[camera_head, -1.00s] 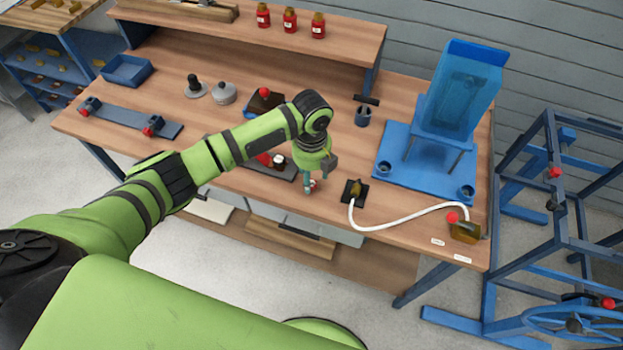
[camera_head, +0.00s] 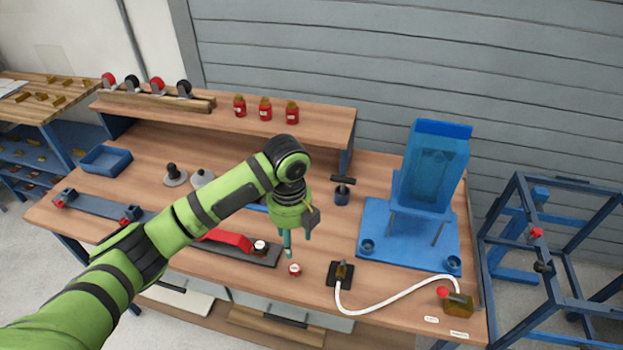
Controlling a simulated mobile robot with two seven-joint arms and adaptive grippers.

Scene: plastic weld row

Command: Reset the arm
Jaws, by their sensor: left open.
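My left arm (camera_head: 185,222) comes in from the lower left and reaches over the wooden workbench (camera_head: 330,240). Its gripper (camera_head: 287,252) points down above the bench, open, with nothing seen between the fingers. A small red and white round piece (camera_head: 294,269) lies on the bench just below and right of the fingertips, apart from them as far as I can tell. A red-handled tool (camera_head: 228,239) with a white round end lies left of the gripper on a dark strip. My right gripper is not in view.
A black block with a brass fitting (camera_head: 341,272) and a white hose (camera_head: 385,305) lies right of the gripper. A blue fixture (camera_head: 425,185) stands on a blue base plate behind it. A shelf (camera_head: 320,122) with red bottles is at the back. A blue frame (camera_head: 545,240) stands right.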

